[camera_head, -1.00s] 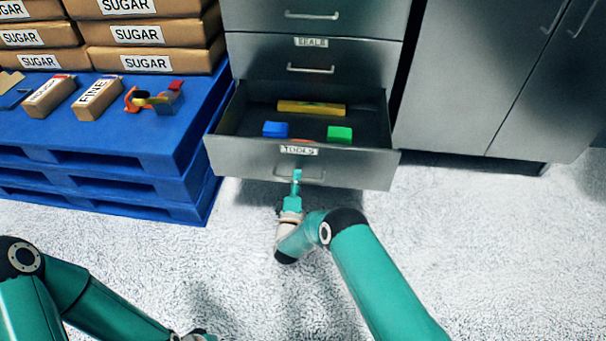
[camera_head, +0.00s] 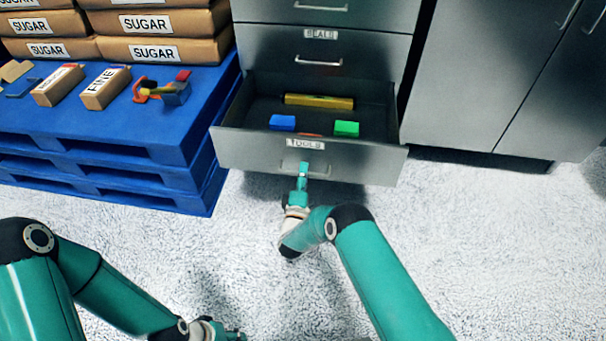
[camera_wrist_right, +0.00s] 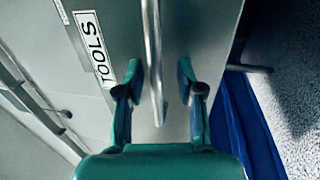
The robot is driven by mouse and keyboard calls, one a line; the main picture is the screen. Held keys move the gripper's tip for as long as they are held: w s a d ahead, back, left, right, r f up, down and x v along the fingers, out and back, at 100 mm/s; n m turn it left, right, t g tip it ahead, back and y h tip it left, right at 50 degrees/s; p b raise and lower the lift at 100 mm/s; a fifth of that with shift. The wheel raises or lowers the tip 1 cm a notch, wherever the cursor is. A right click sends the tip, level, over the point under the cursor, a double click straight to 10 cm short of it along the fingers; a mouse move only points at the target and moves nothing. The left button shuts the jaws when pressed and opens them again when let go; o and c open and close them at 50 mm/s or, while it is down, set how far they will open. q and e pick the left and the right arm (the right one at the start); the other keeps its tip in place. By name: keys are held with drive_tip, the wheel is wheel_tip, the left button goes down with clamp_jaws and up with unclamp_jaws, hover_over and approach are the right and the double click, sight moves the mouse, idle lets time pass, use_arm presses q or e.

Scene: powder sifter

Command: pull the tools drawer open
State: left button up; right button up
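The grey tools drawer (camera_head: 240,148) is pulled well out of its cabinet, and its inside shows in the head view. Its TOOLS label (camera_head: 305,143) is on the front, and also shows in the right wrist view (camera_wrist_right: 92,48). My right gripper (camera_head: 303,170) is at the drawer's handle (camera_head: 321,172). In the right wrist view the handle bar (camera_wrist_right: 153,50) passes between the two spread fingers of the gripper (camera_wrist_right: 160,85), with a gap on each side. My left gripper (camera_head: 232,336) is at the bottom edge, mostly cut off, away from the drawer.
In the drawer lie a yellow bar (camera_head: 319,101), a blue block (camera_head: 283,122), a green block (camera_head: 346,129) and a partly hidden red thing. A blue pallet stack (camera_head: 120,148) with boxes stands close left. The closed SEALS drawer (camera_head: 370,62) is above. Floor at right is clear.

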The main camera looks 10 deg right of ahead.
drive_tip(key=v, duration=1.2)
drive_tip(key=shift+f, duration=0.15)
drive_tip(key=w+d+r+m+g+y, duration=0.1)
drive_tip(key=d+r+m+g, duration=0.25)
drive_tip(key=d, duration=0.95)
drive_tip(key=s+a+f+m+g+y, duration=0.3)
drive_tip(key=s+a+f+m+g, duration=0.15)
drive_tip(key=s, duration=0.55)
drive_tip(key=s+a+f+m+g+y, duration=0.3)
drive_tip(key=s+m+g+y, duration=0.15)
drive_tip(key=s, duration=0.55)
drive_tip(key=s+a+f+m+g+y, duration=0.35)
drive_tip(key=s+g, duration=0.25)
drive_tip(key=s, duration=0.4)
wheel_tip(320, 180, up, 36)
drive_tip(key=p, duration=3.5)
drive_tip(key=shift+f+h, duration=0.2)
drive_tip(key=shift+h, duration=0.2)
